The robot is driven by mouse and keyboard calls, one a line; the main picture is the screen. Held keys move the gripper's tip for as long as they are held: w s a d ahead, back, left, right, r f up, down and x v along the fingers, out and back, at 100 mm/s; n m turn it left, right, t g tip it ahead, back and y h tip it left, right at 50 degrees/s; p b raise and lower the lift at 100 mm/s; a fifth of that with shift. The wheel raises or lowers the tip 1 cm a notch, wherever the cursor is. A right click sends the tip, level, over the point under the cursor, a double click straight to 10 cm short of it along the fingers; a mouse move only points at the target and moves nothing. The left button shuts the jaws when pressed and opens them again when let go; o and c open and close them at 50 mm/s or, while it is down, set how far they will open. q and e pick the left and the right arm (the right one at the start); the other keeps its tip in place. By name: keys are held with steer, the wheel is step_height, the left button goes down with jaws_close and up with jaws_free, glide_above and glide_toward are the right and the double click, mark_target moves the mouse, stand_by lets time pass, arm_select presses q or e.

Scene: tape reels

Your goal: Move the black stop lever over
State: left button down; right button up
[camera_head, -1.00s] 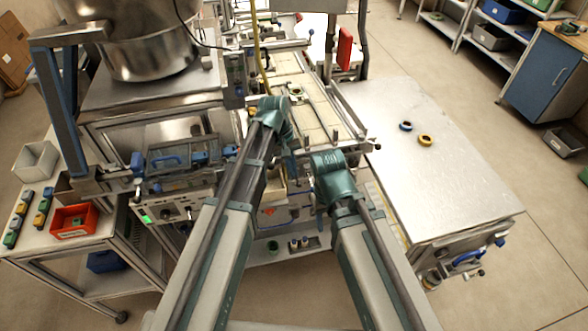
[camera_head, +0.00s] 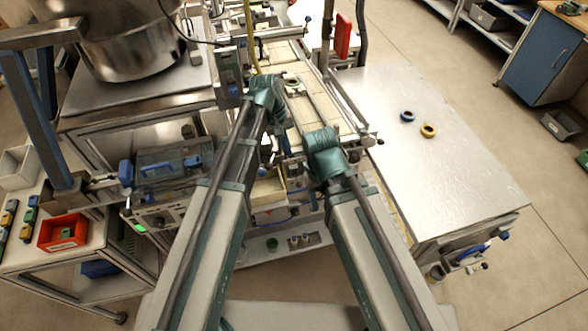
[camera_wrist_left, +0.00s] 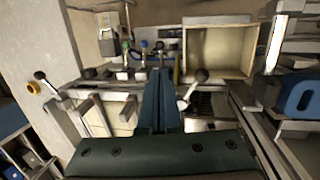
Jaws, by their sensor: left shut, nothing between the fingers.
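My left gripper (camera_wrist_left: 158,98) points away from the wrist, shut and empty, in the left wrist view. A lever with a dark round knob (camera_wrist_left: 200,76) and pale stem stands just right of its fingertips, with a small gap visible between them. A second dark-knobbed lever (camera_wrist_left: 40,75) is at the far left of that view. I cannot tell for sure which is the stop lever. In the head view my left wrist is over the machine, and the fingers and levers are hard to make out. My right wrist shows beside it, but its fingers are hidden.
A cream open tray (camera_wrist_left: 217,50) lies behind the near lever. A steel bowl (camera_head: 133,50) and red bin (camera_head: 62,232) are on the left.

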mark_target(298, 182)
arm_select(q)
steer(key=b+x, duration=1.3)
steer(key=x, duration=0.1)
steer(key=shift+d, duration=0.1)
